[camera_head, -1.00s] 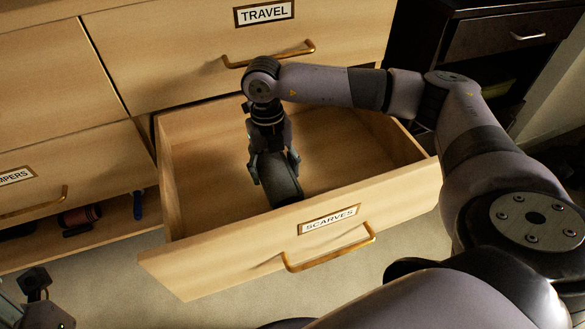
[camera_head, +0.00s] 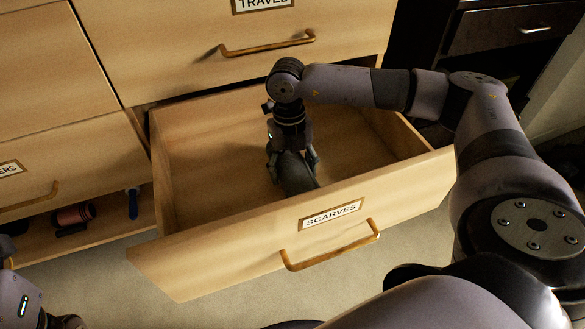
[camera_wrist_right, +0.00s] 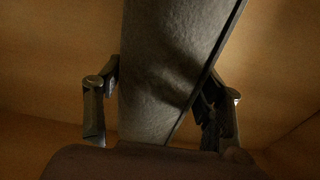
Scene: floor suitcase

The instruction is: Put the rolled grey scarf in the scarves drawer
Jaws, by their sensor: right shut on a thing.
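The rolled grey scarf (camera_head: 296,174) is inside the open scarves drawer (camera_head: 225,248), low and near the middle. It also shows in the right wrist view (camera_wrist_right: 165,70), passing between the two fingers. My right gripper (camera_head: 294,166) is shut on the scarf, pointing down into the drawer; it also shows in the right wrist view (camera_wrist_right: 160,105). I cannot tell whether the scarf touches the drawer floor. The drawer front bears the label "SCARVES" (camera_head: 332,213) and a brass handle (camera_head: 330,246). A dark part of my left arm shows at the lower left; its fingertips cannot be made out.
The drawer labelled "TRAVEL" (camera_head: 240,65) is closed above. Another labelled drawer (camera_head: 75,170) is closed at left. Below it, a reddish roll (camera_head: 75,214) and a blue item (camera_head: 133,203) lie on a low shelf. A dark cabinet (camera_head: 500,35) stands at right. Bare drawer floor surrounds the scarf.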

